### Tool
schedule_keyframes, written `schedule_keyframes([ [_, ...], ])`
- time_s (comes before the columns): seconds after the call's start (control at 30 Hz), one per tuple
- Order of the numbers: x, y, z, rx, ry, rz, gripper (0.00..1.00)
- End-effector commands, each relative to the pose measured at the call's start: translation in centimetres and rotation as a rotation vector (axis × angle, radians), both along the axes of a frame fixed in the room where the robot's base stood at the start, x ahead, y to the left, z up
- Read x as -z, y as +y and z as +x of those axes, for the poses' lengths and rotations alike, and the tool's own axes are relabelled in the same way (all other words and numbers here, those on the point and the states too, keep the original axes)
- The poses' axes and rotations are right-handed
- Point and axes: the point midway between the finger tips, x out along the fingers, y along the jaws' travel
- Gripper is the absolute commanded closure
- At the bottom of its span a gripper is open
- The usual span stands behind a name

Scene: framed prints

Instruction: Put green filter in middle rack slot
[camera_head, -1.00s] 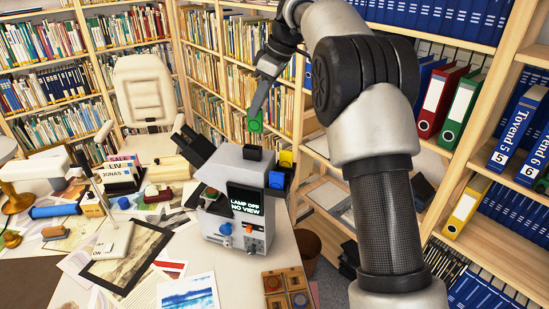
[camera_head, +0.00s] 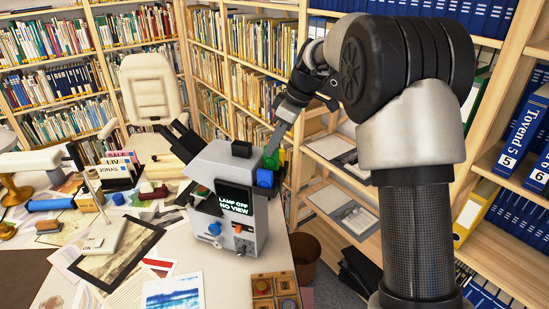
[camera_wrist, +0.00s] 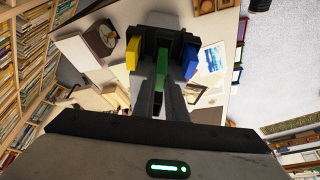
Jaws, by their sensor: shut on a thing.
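The green filter (camera_head: 271,160) is held in my gripper (camera_head: 276,143) at the right side of the grey viewer machine (camera_head: 225,175). In the wrist view the green filter (camera_wrist: 161,66) stands between the two fingers of my gripper (camera_wrist: 162,84). It lines up with the gap between the yellow filter (camera_wrist: 132,53) and the blue filter (camera_wrist: 190,62) on the dark rack (camera_wrist: 162,30). In the head view the blue filter (camera_head: 265,178) is in front and the yellow filter (camera_head: 282,157) behind. Whether the green filter is fully down in the slot cannot be told.
The machine's screen (camera_head: 236,205) reads "LAMP OFF NO VIEW". A wooden tray of knobs (camera_head: 274,287) sits at the desk's front edge. Prints and papers cover the desk to the left. A bookshelf (camera_head: 345,150) stands close on the right, with a bin (camera_head: 306,256) below.

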Motion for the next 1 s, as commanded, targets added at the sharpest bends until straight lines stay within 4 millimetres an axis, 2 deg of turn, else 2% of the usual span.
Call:
schedule_keyframes([
  [0.3, 3.7, -0.1, 0.0, 0.001, 0.002, 0.000, 1.00],
  [0.67, 4.3, 0.0, 0.0, 0.000, -0.001, 0.000, 1.00],
  [0.7, 4.2, 0.0, 0.0, 0.000, -0.001, 0.000, 0.85],
  [0.8, 4.1, 0.0, 0.0, 0.000, -0.001, -0.001, 0.70],
  [1.0, 4.1, 0.0, 0.0, 0.000, 0.000, -0.001, 0.70],
])
